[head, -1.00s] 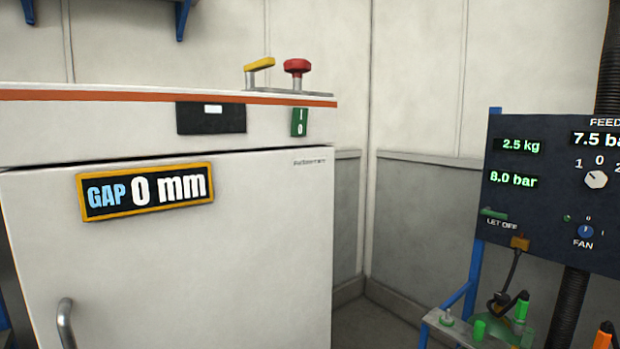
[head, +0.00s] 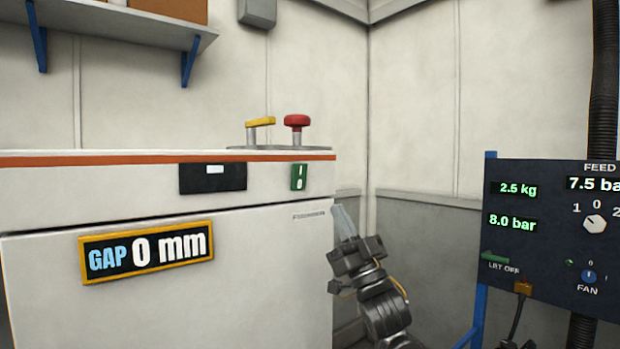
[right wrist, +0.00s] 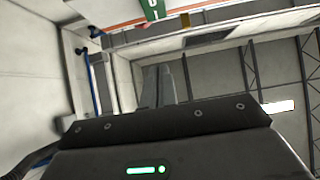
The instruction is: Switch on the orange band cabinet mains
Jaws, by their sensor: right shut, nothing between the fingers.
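The white cabinet (head: 120,222) with the orange band (head: 100,160) fills the left of the head view. Its green rocker switch (head: 299,177), marked I and 0, is on the band's front panel near the right end. The switch also shows at the top of the right wrist view (right wrist: 153,9). My right gripper (head: 342,216) is shut and empty, pointing up, below and to the right of the switch and apart from it. In the right wrist view its fingers (right wrist: 170,82) stand together. My left gripper is not in view.
A yellow lever (head: 261,122) and a red mushroom knob (head: 296,122) stand on the cabinet top. A dark panel (head: 212,178) and a GAP 0 mm display (head: 147,250) are on its front. A feed control panel (head: 545,250) stands at the right.

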